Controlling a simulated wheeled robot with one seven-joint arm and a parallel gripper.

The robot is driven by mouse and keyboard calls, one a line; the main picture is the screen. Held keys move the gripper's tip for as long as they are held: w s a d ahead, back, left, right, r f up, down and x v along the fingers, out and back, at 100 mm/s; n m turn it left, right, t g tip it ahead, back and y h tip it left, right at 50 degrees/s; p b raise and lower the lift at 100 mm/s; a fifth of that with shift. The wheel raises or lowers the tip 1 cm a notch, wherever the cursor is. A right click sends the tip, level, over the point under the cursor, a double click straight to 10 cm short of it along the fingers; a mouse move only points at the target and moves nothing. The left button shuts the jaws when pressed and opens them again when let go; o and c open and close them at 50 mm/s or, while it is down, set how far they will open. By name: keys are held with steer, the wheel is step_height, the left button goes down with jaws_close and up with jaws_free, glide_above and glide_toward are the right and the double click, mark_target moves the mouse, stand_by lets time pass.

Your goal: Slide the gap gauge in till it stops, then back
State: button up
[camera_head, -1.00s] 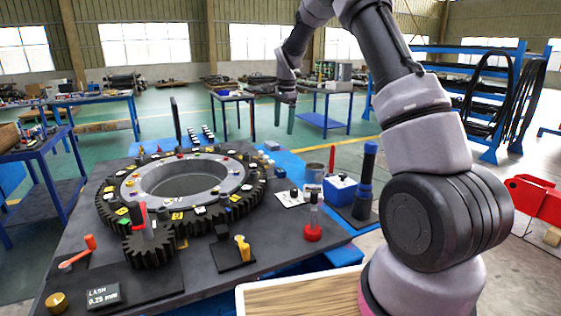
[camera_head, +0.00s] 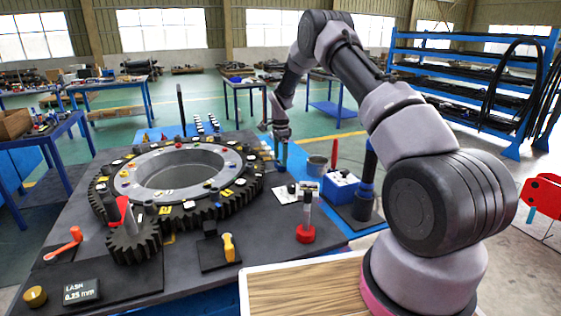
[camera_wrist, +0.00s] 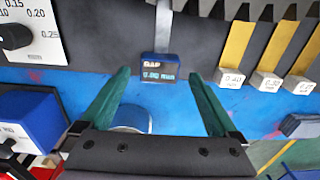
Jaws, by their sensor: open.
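The gap gauge (camera_wrist: 162,74) shows in the wrist view as a small dark block with a lit display reading GAP and a mm value, its digits hard to read. A thin pale strip runs from it toward the top of the picture. My gripper (camera_wrist: 160,78) is open and empty, its two green fingers apart on either side of the gauge in the picture. I cannot tell the height left between them. In the head view my gripper (camera_head: 281,152) hangs at the far right edge of the bench, and the gauge cannot be made out there. The large gear ring (camera_head: 110,172) lies left of it.
Yellow strips with white numbered blocks (camera_wrist: 270,80) lie right of the gauge in the wrist view. A dial plate (camera_wrist: 22,34) and a blue box (camera_wrist: 28,115) are at left. A grey pot (camera_head: 317,166) and red-based stand (camera_head: 306,233) are near my arm.

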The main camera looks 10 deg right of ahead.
mark_target(268, 170)
steer(key=shift+f, duration=0.95)
steer(key=shift+c, duration=0.3)
steer(key=c, duration=1.3)
steer(key=shift+s+a, duration=0.25)
steer(key=shift+a, duration=1.05)
steer(key=shift+s+a, duration=0.25)
steer(key=shift+a, duration=1.1)
steer(key=o, duration=1.4)
steer(key=shift+a, duration=0.1)
steer(key=shift+c, duration=0.2)
